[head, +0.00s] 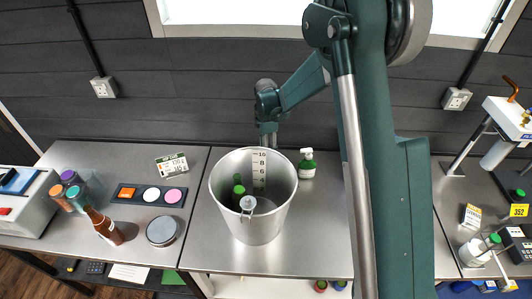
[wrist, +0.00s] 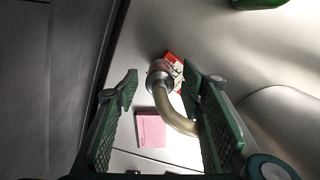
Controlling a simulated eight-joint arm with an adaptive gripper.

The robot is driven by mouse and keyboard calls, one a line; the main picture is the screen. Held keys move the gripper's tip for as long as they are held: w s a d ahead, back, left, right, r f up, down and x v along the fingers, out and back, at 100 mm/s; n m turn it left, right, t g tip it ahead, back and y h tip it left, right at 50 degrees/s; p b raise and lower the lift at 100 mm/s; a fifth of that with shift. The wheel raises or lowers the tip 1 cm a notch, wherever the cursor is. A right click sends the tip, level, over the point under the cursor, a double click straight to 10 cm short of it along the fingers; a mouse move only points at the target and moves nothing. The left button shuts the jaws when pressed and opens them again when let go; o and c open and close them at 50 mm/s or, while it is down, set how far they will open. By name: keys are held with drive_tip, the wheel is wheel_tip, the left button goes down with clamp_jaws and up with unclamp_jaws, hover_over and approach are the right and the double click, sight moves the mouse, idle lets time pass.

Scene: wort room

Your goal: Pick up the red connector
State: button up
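In the wrist view, a curved translucent hose ends in a silvery fitting with a dull red collar (wrist: 159,66), which looks like the red connector. It lies beyond and between my fingertips, apart from the fingers as far as I can tell. My gripper (wrist: 160,84) is open, with one green padded finger on each side, and nothing is held. The hose's near end passes behind the right finger. In the head view, my arm reaches down behind the steel pot (head: 270,215); the fingers and the connector are hidden there.
A red and white packet (wrist: 177,80) lies against the fitting, and a pink square (wrist: 151,130) is nearby. A brown bottle (head: 106,228) and a round tin (head: 162,231) stand left. The dark wall is close behind.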

drive_tip(key=c, duration=1.2)
drive_tip(key=shift+o, duration=0.2)
drive_tip(key=shift+r, duration=0.15)
drive_tip(key=shift+r+b, duration=0.4)
drive_tip(key=shift+r, duration=4.5)
